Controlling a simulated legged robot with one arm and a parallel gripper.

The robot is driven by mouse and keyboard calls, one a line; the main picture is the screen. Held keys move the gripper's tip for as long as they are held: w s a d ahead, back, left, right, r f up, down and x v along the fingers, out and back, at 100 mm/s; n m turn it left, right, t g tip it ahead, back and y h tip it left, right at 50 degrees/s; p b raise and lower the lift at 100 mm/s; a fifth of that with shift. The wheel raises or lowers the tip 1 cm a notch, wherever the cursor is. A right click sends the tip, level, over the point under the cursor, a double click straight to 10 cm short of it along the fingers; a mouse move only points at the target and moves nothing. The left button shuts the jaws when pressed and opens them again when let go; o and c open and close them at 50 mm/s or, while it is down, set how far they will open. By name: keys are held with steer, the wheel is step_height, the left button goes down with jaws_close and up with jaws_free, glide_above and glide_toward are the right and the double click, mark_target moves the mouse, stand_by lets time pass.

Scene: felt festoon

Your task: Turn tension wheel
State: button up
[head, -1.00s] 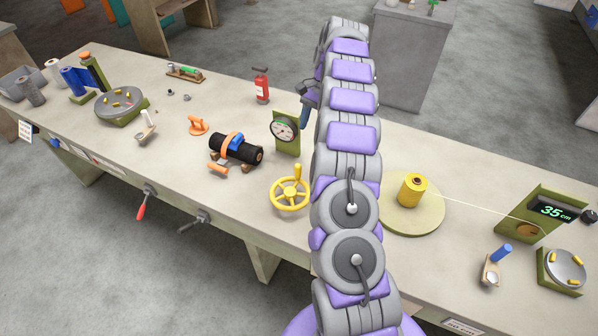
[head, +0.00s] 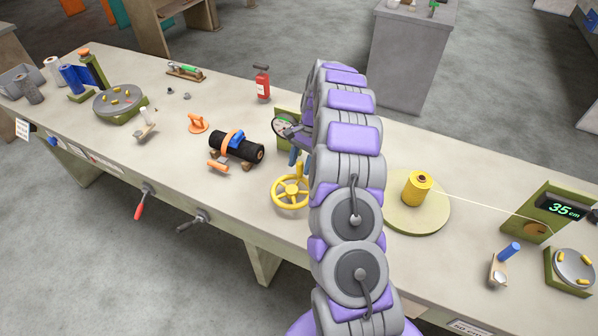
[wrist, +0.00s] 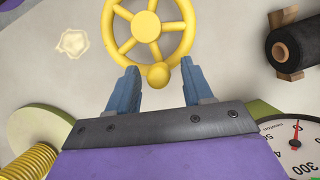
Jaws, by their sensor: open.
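The yellow tension wheel (head: 290,192) lies on the bench, left of my arm in the head view, with a knob handle standing on its rim. In the wrist view the wheel (wrist: 147,28) is at the top, and its round handle knob (wrist: 158,76) shows between the blue fingertips. My gripper (wrist: 156,78) is open, one finger on each side of the knob, with gaps on both sides. I cannot tell how high the fingers are above the knob. The dial gauge (wrist: 295,140) shows at the lower right of the wrist view; my arm partly hides it in the head view.
A black roll with an orange strap (head: 236,147) lies left of the wheel. A yellow spool on a round base (head: 417,214) stands right of my arm, its thread running to a green "35 cm" display (head: 556,207).

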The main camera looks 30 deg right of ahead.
mark_target(298, 175)
steer(key=shift+x, duration=1.55)
steer(key=shift+d, duration=0.1)
steer(key=shift+d, duration=0.15)
steer(key=c, duration=0.4)
jaws_close()
